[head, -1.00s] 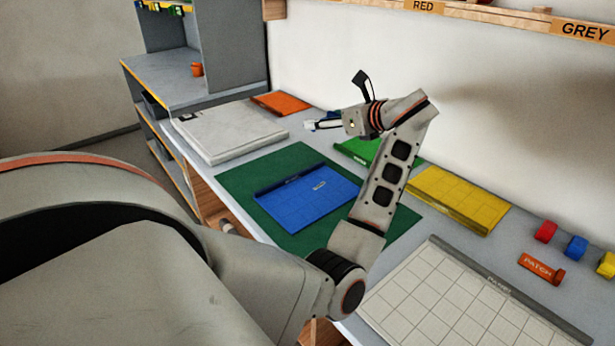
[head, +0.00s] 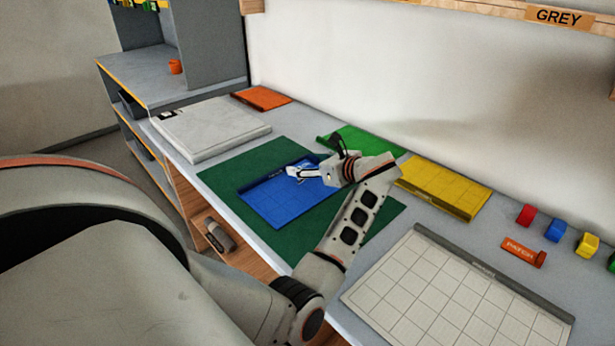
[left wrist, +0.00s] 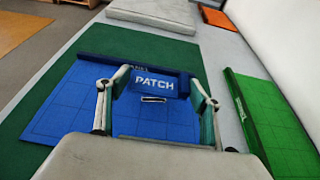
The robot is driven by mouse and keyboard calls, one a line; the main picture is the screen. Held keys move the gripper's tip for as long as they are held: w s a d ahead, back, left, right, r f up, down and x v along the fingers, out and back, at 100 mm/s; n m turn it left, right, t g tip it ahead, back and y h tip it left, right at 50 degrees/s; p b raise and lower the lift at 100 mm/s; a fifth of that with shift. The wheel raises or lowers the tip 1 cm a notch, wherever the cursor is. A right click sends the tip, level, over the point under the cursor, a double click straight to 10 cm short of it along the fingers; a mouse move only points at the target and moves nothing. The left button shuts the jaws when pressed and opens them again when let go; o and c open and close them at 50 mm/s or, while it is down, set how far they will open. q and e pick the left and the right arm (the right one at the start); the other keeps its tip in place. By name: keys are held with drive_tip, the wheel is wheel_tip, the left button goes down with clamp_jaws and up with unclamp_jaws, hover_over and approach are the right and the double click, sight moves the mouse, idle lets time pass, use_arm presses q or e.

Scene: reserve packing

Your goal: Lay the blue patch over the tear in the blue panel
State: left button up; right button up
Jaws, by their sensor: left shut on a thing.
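The blue panel (head: 275,205) lies flat on the green mat (head: 233,166) and also shows in the left wrist view (left wrist: 75,110). My left gripper (head: 300,172) is over the panel's far right part. It is shut on the blue patch (left wrist: 160,84), a small blue piece lettered "PATCH", held between its two fingers. A small dark slit with a pale outline, the tear (left wrist: 153,99), shows on the panel just below the patch's near edge in the left wrist view. I cannot tell the exact height of the patch above the panel. My right gripper is not in view.
A green panel (head: 365,140) and a yellow panel (head: 445,188) lie behind and right of the mat. A white gridded panel (head: 450,300) is at the near right. Several coloured rolls and an orange "PATCH" piece (head: 523,253) lie at the right. A pale slab (head: 210,130) is at the left.

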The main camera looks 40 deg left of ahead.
sight(308, 182)
use_arm(q)
drive_tip(key=shift+f, duration=2.1)
drive_tip(key=o, duration=0.7)
drive_tip(key=shift+f, duration=0.15)
